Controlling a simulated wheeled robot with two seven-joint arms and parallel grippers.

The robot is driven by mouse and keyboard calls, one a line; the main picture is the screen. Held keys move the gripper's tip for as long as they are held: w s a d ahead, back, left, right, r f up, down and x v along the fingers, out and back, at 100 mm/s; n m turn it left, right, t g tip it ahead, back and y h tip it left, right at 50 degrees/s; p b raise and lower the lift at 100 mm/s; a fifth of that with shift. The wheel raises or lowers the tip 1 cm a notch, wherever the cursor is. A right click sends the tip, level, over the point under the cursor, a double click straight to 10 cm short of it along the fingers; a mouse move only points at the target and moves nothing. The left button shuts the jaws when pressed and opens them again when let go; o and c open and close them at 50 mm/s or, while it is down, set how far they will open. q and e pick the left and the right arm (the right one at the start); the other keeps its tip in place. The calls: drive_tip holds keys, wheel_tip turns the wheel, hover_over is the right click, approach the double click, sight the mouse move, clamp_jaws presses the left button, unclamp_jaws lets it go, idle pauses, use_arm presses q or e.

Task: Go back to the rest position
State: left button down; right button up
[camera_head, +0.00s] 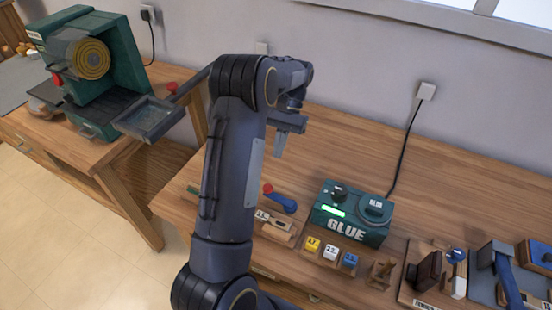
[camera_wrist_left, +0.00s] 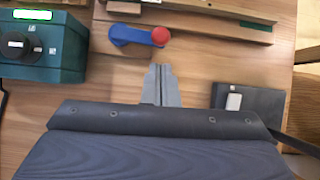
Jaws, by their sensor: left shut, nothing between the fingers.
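My left gripper (camera_head: 279,150) hangs at the end of my left arm, above the back part of the wooden workbench, left of the glue machine. In the left wrist view its two grey fingers (camera_wrist_left: 161,80) are together with nothing between them. It appears clear of the objects around it, over bare bench top. My left arm crosses the middle of the head view and hides part of the bench. My right gripper is in neither view.
A green glue machine (camera_head: 350,212), a blue lever with a red knob (camera_head: 282,201) and labelled blocks (camera_head: 331,252) are on the bench. A green machine (camera_head: 95,65) stands on the left table. Tools (camera_head: 437,272) lie at right. The back bench (camera_head: 400,160) is mostly bare.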

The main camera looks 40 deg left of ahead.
use_arm(q)
drive_tip(key=shift+r, duration=0.15)
idle(0.4)
drive_tip(key=s+d+r+t+h, duration=0.1)
drive_tip(key=s+d+r+t, duration=0.55)
drive_tip(key=s+r, duration=0.3)
drive_tip(key=s+d+f+m+t+h, duration=0.1)
drive_tip(key=s+d+t, duration=0.4)
drive_tip(key=s+d, duration=0.6)
drive_tip(key=shift+t, duration=0.35)
